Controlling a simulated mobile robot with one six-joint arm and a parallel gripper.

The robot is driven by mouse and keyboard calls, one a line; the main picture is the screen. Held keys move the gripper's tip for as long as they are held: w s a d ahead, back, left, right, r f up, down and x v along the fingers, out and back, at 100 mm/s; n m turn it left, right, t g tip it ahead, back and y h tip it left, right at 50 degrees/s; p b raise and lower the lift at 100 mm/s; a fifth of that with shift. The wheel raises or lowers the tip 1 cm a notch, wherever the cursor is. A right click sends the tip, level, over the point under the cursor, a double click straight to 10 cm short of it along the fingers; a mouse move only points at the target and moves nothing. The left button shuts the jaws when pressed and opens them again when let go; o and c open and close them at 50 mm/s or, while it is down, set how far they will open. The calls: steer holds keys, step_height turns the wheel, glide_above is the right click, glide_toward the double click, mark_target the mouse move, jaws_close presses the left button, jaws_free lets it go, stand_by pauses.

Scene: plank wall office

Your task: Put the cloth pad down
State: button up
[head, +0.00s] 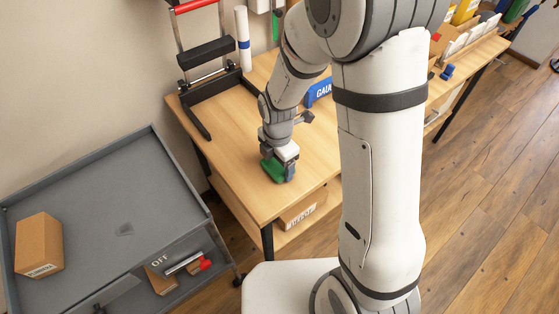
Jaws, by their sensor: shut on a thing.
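The cloth pad (271,167) appears as a small green piece at my gripper, low over the wooden table (234,133). My gripper (283,168) points down and is shut on the pad. Part of the pad is hidden by the gripper. I cannot tell whether the pad touches the tabletop or hangs just above it.
A black-and-metal frame (208,60) and a white roll (243,40) stand at the table's back left. A blue box (319,92) stands behind my gripper. A grey cart (100,195) with a cardboard box (39,245) is at left. The table's front left is clear.

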mark_target(278, 164)
steer(key=shift+f, duration=0.15)
steer(key=o, duration=0.6)
steer(key=shift+f, duration=0.1)
steer(key=shift+c, duration=0.2)
steer(key=o, duration=0.5)
steer(key=shift+c, duration=0.2)
step_height(278, 164, up, 13)
steer(key=s+d+r+m+t, duration=0.1)
steer(key=s+d+r+m, duration=0.3)
steer(key=m, duration=0.8)
steer(key=s+d+r+m+t, duration=0.1)
steer(key=s+d+r+m, duration=0.2)
steer(key=s+d+m, duration=0.5)
steer(key=shift+d+r+m+t+p, duration=0.3)
steer(key=shift+r+m+p, duration=0.1)
steer(key=shift+m, duration=2)
